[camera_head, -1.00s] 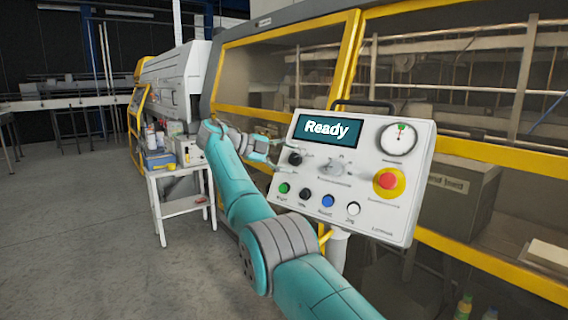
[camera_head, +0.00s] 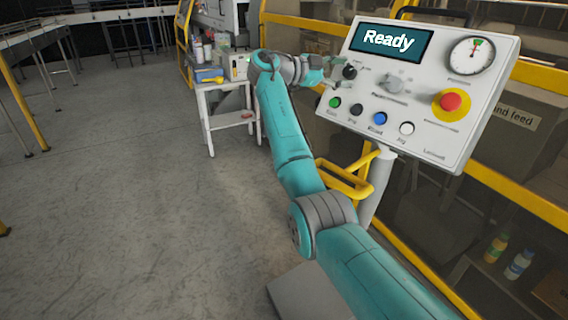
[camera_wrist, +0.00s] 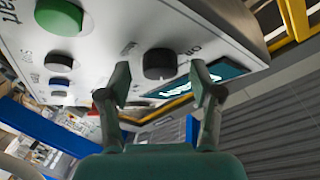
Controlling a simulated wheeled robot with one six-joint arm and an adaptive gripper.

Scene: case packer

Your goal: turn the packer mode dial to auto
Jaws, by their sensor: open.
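The white control panel (camera_head: 425,135) stands tilted on a post and its screen (camera_head: 388,42) reads "Ready". A black round knob (camera_head: 349,72) is at its left, below the screen; a grey selector (camera_head: 393,82) sits to its right. The lettering is too small to tell which is the mode dial. My gripper (camera_head: 330,74) is at the panel's left edge, beside the black knob. In the wrist view my gripper (camera_wrist: 161,88) is open and empty. Its two fingers point at the panel, with the black knob (camera_wrist: 159,63) seen between them, apparently untouched.
Green (camera_head: 334,102), black, blue (camera_head: 379,118) and white (camera_head: 406,128) buttons line the panel's lower part. A red emergency stop (camera_head: 450,102) is at right, below a gauge (camera_head: 471,54). A white cart (camera_head: 206,106) stands behind my arm.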

